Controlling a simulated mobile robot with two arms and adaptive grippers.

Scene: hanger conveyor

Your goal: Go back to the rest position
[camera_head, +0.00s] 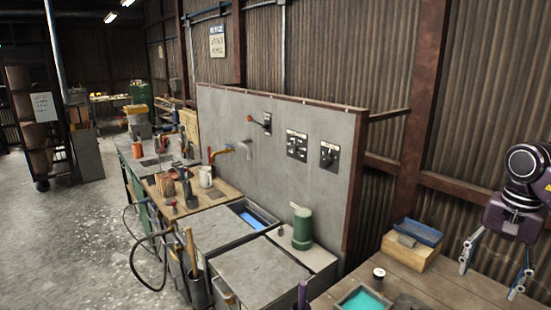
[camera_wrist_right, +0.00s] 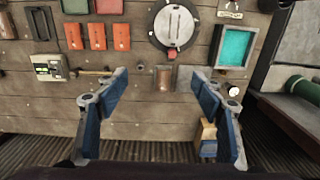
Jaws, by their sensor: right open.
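My right gripper (camera_head: 492,276) is at the right edge of the head view, above the wooden worktable (camera_head: 434,283). Its two fingers are spread apart with nothing between them. In the right wrist view the gripper (camera_wrist_right: 160,78) is also open, with blue-padded fingers over the worktable (camera_wrist_right: 140,128). A small copper-coloured cup (camera_wrist_right: 165,77) shows in the gap between the fingertips, below them on the table; it is not gripped. My left gripper is not in view.
The worktable holds a teal-lined tray (camera_wrist_right: 235,46), a round grey lidded object (camera_wrist_right: 174,26), several orange-red blocks (camera_wrist_right: 97,36) and a small meter (camera_wrist_right: 48,68). A blue-topped wooden box (camera_head: 407,250) stands near the wall. Open concrete floor (camera_head: 75,235) lies left.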

